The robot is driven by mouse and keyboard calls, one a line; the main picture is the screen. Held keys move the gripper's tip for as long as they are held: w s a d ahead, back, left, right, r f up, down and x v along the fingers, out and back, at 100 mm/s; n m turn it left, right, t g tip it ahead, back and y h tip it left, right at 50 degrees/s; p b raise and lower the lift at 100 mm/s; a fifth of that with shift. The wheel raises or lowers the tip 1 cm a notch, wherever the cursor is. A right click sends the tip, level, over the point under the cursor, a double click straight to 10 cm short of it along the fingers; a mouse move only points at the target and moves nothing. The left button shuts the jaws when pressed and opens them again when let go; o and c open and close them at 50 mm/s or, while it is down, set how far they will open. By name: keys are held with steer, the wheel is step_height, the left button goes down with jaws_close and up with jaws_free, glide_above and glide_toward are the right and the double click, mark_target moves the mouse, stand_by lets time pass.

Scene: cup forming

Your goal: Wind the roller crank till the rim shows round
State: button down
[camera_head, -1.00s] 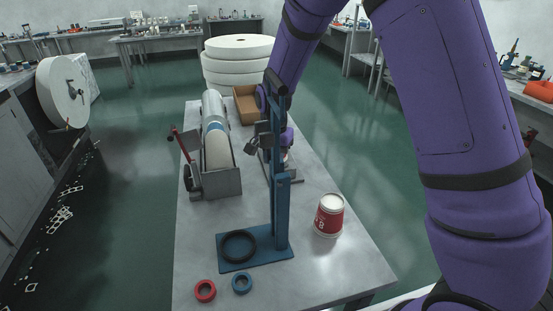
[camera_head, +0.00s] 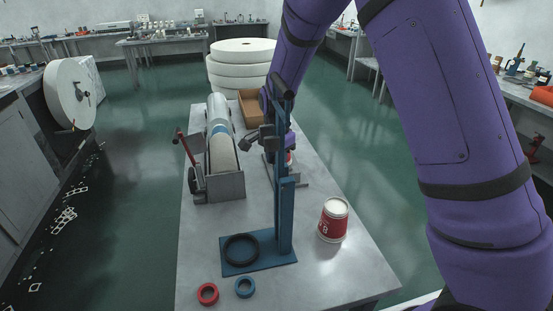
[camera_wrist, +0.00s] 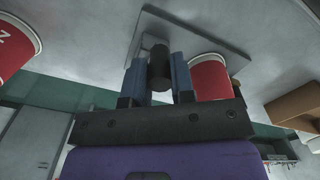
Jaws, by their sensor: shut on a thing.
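My gripper (camera_wrist: 157,78) is shut on a dark cylindrical crank grip (camera_wrist: 158,60) in the wrist view, with a blue finger on each side. Just beyond is a red cup (camera_wrist: 209,78), partly hidden by a finger, beside a grey base plate (camera_wrist: 202,32).
A red-and-white cup (camera_head: 333,221) stands at the table's right. A trough with a roll (camera_head: 222,155) and red-handled lever (camera_head: 186,148) is at left. Red (camera_head: 207,293) and blue (camera_head: 245,287) rings lie in front. A cardboard box (camera_head: 250,106) is behind.

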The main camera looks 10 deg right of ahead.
steer(key=c, duration=1)
jaws_free()
steer(key=shift+o, duration=0.2)
step_height(320, 180, up, 10)
steer(key=shift+f, duration=0.2)
steer(key=shift+r, duration=0.6)
